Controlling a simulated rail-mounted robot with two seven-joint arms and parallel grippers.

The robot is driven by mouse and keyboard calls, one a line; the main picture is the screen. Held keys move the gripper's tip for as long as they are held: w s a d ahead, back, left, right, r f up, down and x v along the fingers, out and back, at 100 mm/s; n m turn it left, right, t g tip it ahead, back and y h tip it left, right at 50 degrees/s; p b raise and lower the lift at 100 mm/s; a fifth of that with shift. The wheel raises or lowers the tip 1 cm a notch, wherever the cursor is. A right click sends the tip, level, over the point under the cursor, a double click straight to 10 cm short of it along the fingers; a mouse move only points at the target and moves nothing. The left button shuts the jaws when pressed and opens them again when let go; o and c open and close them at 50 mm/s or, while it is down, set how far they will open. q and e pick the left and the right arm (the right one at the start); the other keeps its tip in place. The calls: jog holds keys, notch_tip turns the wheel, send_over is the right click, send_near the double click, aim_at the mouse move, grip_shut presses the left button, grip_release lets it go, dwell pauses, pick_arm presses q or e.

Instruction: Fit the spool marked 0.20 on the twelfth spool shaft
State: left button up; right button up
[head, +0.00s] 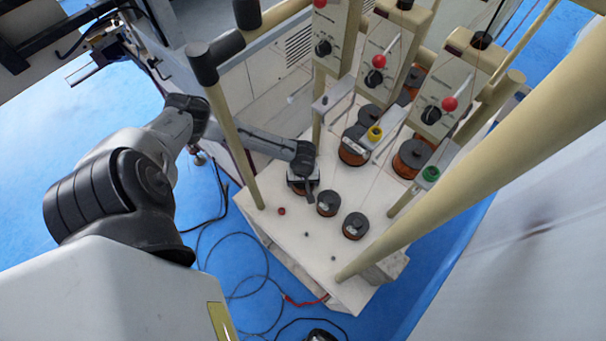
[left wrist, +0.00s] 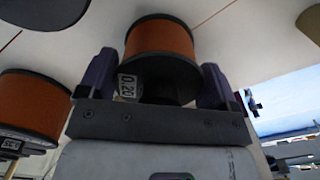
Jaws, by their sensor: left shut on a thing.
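The spool marked 0.20 (left wrist: 160,45), with orange-brown wire and dark flanges, sits between the two fingers in the left wrist view; its label faces the camera. My left gripper (left wrist: 158,88) is shut on it. In the head view my left gripper (head: 303,185) is over the white table top (head: 310,275), left of a small dark-topped spool (head: 328,203). The held spool is mostly hidden there by the gripper. Bare short shafts (head: 333,258) stand near the front of the table. I cannot read which shaft is the twelfth. My right gripper is not in view.
Another spool (head: 355,226) stands at the front right, and several larger ones (head: 411,158) stand at the back. Beige posts (head: 238,145) rise at the table's corners. Control boxes with red knobs (head: 383,60) hang above. Thin wires run down to the spools.

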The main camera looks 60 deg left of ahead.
pick_arm(q)
jog(key=o, duration=1.1)
jog(key=shift+f, duration=0.1)
notch_tip(320, 180, up, 12)
jog(key=shift+r+p, duration=0.25)
jog(key=shift+p, duration=0.5)
jog(key=shift+r, duration=0.7)
